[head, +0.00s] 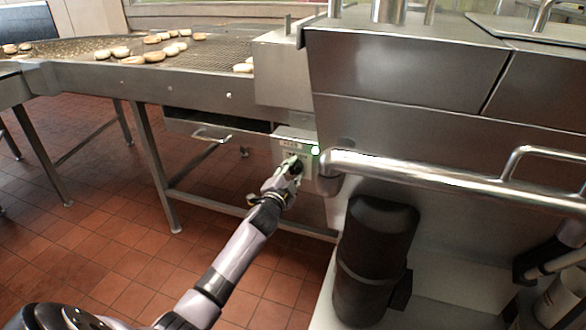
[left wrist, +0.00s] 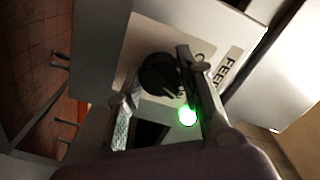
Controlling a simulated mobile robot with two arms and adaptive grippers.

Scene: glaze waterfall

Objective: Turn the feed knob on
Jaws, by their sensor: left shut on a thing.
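The feed knob (left wrist: 158,78) is round and black, on a pale control plate (left wrist: 207,50) with partly covered lettering that reads "FEE" in the left wrist view. My left gripper (left wrist: 157,74) is shut on the knob, with one finger on each side of it. In the head view my left gripper (head: 292,168) is at the control box (head: 296,136) under the conveyor's end and hides most of the knob. A green light (head: 315,150) glows beside the knob; it also shows in the left wrist view (left wrist: 187,116). My right gripper is out of view.
A mesh conveyor (head: 205,55) carrying several round pastries runs to the left. A thick steel rail (head: 440,177) passes close to the right of the control box. A black cylinder (head: 375,255) stands below the rail. The tiled floor (head: 110,240) at left is open.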

